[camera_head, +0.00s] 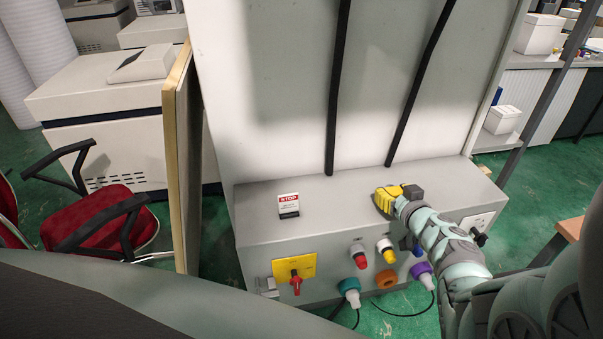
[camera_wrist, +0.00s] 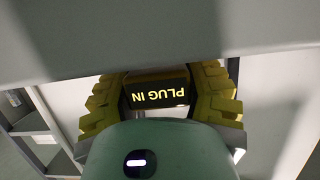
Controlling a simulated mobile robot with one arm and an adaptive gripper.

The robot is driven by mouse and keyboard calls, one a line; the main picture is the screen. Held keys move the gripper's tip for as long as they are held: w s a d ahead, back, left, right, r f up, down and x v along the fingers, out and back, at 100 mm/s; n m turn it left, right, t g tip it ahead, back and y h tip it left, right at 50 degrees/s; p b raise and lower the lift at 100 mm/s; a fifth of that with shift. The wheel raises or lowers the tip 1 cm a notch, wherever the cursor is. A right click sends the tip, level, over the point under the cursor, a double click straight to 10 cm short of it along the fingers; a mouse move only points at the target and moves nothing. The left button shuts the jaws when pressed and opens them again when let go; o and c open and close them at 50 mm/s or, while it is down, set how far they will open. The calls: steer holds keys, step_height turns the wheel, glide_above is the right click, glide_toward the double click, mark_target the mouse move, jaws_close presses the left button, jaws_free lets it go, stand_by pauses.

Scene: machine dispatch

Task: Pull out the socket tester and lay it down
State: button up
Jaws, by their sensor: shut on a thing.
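The socket tester (camera_wrist: 157,97) shows in the wrist view as a dark block with the lit words "PLUG IN", upside down in the picture. My gripper (camera_wrist: 160,88) has its yellow ribbed fingers on either side of it, shut on it. In the head view my gripper (camera_head: 398,198) is over the top front edge of the grey box (camera_head: 345,195), right of its middle. The tester is not clearly visible there. Its prongs are hidden, and I cannot tell whether it touches the box or a socket.
A STOP sign (camera_head: 288,204) stands on the box top, with bare room between it and my gripper. The box front holds a yellow panel with a red switch (camera_head: 295,279), several coloured connectors and a white plate (camera_head: 477,222). Two black cables (camera_head: 338,90) run up behind.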

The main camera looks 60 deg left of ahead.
steer(key=shift+f+b, duration=0.5)
steer(key=shift+f, duration=0.15)
steer(key=shift+w+d+f, duration=0.1)
steer(key=shift+f, duration=0.1)
